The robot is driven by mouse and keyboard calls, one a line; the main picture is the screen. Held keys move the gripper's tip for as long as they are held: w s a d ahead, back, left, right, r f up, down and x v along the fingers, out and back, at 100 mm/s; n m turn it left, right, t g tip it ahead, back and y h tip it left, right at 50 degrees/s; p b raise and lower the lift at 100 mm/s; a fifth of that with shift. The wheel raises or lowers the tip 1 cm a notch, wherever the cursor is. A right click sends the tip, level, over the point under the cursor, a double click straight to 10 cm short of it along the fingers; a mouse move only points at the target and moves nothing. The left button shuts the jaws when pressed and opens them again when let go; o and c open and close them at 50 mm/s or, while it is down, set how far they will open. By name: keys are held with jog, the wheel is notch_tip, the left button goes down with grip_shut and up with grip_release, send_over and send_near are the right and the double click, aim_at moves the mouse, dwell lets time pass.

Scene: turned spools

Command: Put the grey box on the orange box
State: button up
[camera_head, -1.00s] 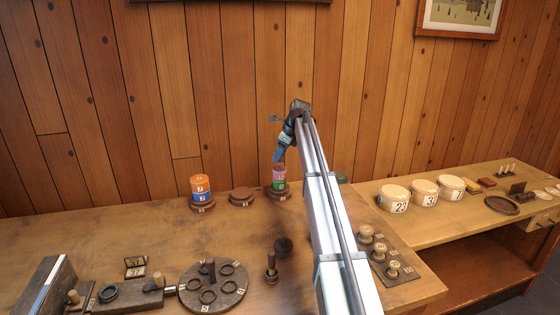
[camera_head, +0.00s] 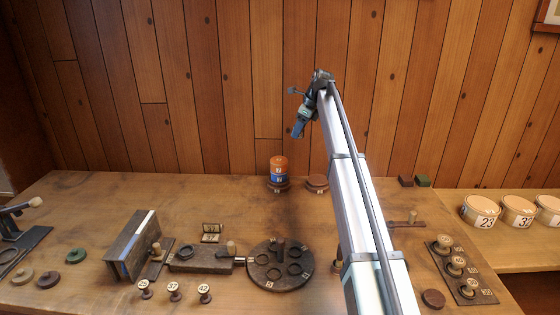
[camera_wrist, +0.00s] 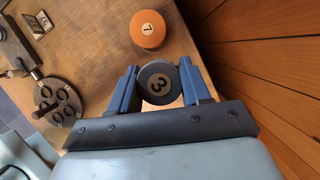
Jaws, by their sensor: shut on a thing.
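My gripper (camera_head: 299,132) is raised near the back wall, above and slightly right of the orange box (camera_head: 278,163). In the wrist view my gripper (camera_wrist: 158,84) has its blue fingers on both sides of a dark grey round box (camera_wrist: 158,82) marked 3. I cannot make out this grey box in the head view. The orange box is a round tub that stands on a blue one (camera_head: 279,177), on a dark round base. In the wrist view the orange box (camera_wrist: 148,28), its top marked 7, lies beyond the fingers, apart from the grey box.
A low brown disc (camera_head: 316,182) sits right of the orange stack. A dark round plate with rings (camera_head: 280,265) and small holders stand nearer the front. Dark red and green blocks (camera_head: 423,181) lie at the back right. My arm hides part of the table.

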send_over(276, 159)
jog(key=s, duration=0.2)
jog(key=shift+w+d+f+m+t+h, duration=0.2)
jog(key=shift+f+m, duration=0.3)
jog(key=shift+f, duration=1.15)
jog(key=shift+w+d+f+m+t, duration=0.1)
jog(key=shift+w+d+f+m, duration=0.3)
jog(key=shift+f, duration=1.25)
jog(key=shift+w+d+f+m+t+h, duration=0.1)
jog(key=shift+f+m, duration=0.5)
jog(key=shift+f, duration=1.05)
jog(key=o, duration=1)
jog(key=shift+f, duration=0.1)
jog(key=shift+o, duration=0.2)
jog(key=v, duration=1.2)
